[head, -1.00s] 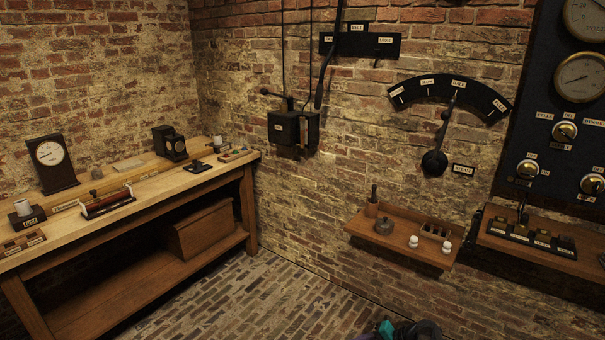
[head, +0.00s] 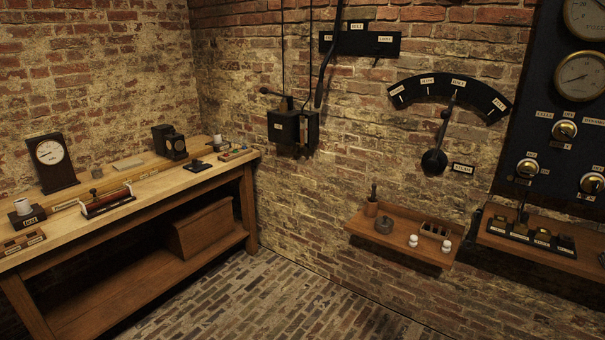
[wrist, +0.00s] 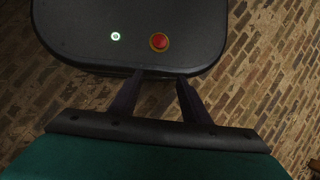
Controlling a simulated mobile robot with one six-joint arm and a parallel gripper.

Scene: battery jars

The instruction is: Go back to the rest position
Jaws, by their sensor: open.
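My gripper (wrist: 160,82) shows in the wrist view, its two dark fingers apart with nothing between them. It points toward my own dark base, which carries a red button and a small lit green-white ring. The fingertips lie near the base's edge in the picture; I cannot tell the gap between them. My gripper is out of sight in the head view.
A wooden workbench (head: 150,190) with instruments stands along the left wall. A small wall shelf (head: 400,250) holds a pot and white knobs. Another shelf (head: 530,245) is at the right, below a dark gauge panel (head: 550,110). The brick floor (head: 270,300) is clear.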

